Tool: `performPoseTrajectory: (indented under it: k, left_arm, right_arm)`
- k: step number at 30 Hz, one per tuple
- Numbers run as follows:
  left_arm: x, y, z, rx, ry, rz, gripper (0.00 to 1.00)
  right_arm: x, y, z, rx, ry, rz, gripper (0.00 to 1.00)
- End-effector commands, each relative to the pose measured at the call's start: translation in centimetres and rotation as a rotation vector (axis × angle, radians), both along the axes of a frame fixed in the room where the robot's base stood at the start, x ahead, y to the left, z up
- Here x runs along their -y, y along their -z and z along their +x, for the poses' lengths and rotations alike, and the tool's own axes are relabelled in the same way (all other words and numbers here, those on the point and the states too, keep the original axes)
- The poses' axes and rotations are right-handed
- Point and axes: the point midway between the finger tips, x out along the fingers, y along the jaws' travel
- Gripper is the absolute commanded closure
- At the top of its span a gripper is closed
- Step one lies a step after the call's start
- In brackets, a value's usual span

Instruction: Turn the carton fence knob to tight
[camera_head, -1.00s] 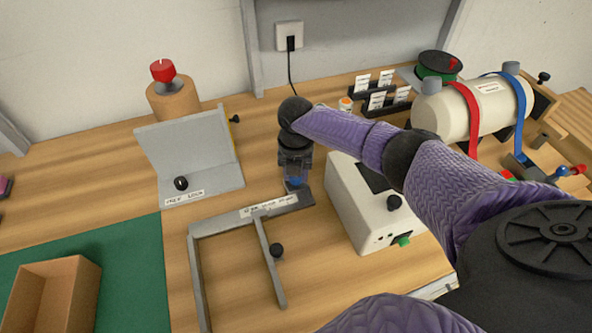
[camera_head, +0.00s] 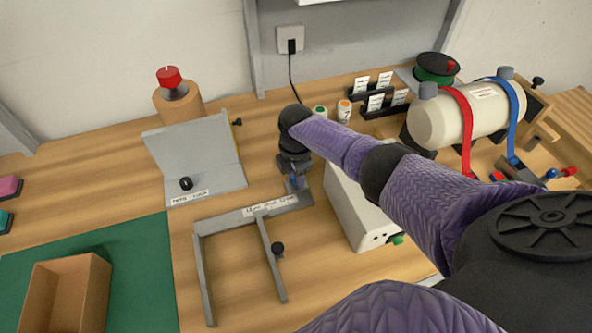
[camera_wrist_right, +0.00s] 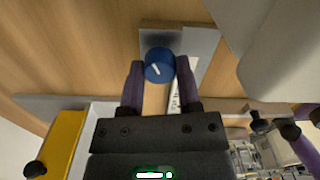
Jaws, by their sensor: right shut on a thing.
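The grey carton fence (camera_head: 201,272) lies flat on the table, with a printed label (camera_head: 270,205) along its back bar. A blue knob (camera_wrist_right: 159,65) with a white pointer line sits at that bar's end; in the head view only a bit of its blue (camera_head: 296,182) shows under my wrist. My right gripper (camera_wrist_right: 160,73) reaches down over it, one finger on each side, shut on the knob. The label's words are too small to read, so I cannot tell the pointer's setting. My left gripper is out of view.
A white box (camera_head: 350,205) stands close right of my right gripper. A grey angled stand (camera_head: 205,150) is to the left. A cardboard tray (camera_head: 68,295) lies on a green mat (camera_head: 140,265). A strapped cream cylinder (camera_head: 440,125) is at the right.

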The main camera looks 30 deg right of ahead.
Motion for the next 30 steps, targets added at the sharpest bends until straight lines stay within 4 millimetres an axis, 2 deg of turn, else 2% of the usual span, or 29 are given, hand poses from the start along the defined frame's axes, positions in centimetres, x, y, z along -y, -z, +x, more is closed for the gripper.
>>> performPoseTrajectory:
  k: [14,30]
  left_arm:
    - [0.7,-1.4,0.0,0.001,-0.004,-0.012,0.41]
    - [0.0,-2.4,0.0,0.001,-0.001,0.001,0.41]
  right_arm:
    - [0.0,-0.2,0.1,0.002,0.449,0.0,1.0]
    - [0.1,-0.1,0.1,0.001,0.961,-0.001,1.0]
